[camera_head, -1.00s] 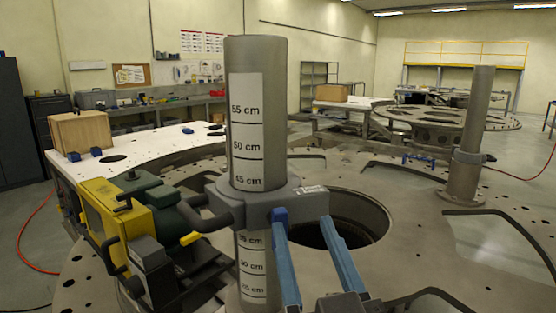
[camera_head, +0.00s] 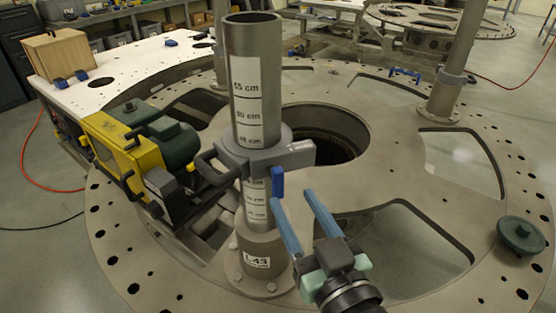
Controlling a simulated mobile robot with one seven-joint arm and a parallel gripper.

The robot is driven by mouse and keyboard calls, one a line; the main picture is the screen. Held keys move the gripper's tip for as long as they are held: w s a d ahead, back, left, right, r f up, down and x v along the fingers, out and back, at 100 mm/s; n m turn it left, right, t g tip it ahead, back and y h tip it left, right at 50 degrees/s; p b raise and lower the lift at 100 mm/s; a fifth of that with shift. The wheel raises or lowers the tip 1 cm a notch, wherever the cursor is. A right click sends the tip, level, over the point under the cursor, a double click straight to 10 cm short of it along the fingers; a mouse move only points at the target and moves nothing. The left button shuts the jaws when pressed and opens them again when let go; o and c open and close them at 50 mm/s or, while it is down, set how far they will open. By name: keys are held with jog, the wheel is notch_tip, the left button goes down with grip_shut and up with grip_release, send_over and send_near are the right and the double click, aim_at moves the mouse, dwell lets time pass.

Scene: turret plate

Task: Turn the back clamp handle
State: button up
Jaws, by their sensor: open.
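A grey clamp (camera_head: 262,158) sits around an upright grey pipe (camera_head: 254,40) with a centimetre scale. A short blue handle (camera_head: 277,182) hangs down at the clamp's front right. A dark looped handle (camera_head: 208,166) sticks out at the clamp's left. I cannot tell which of these is the back clamp handle. My gripper (camera_head: 293,196) is open and empty, with two light-blue fingers. Its left fingertip is just below the blue handle in the picture; I cannot tell whether they touch.
A yellow and green machine (camera_head: 135,148) stands left of the pipe on the large round plate (camera_head: 420,205), which has openings. A second pipe (camera_head: 458,50) stands at the back right. A green round knob (camera_head: 521,232) is at the right edge. A wooden box (camera_head: 56,58) sits on a white table.

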aim_at(280, 176)
jog(key=p+x, duration=0.2)
jog(key=x, duration=0.4)
jog(key=shift+w+a+r, duration=0.1)
jog(key=shift+w+r, duration=0.05)
jog(key=shift+w, duration=0.1)
jog(key=shift+p+x, duration=0.45)
jog(key=shift+x, duration=0.35)
grip_shut()
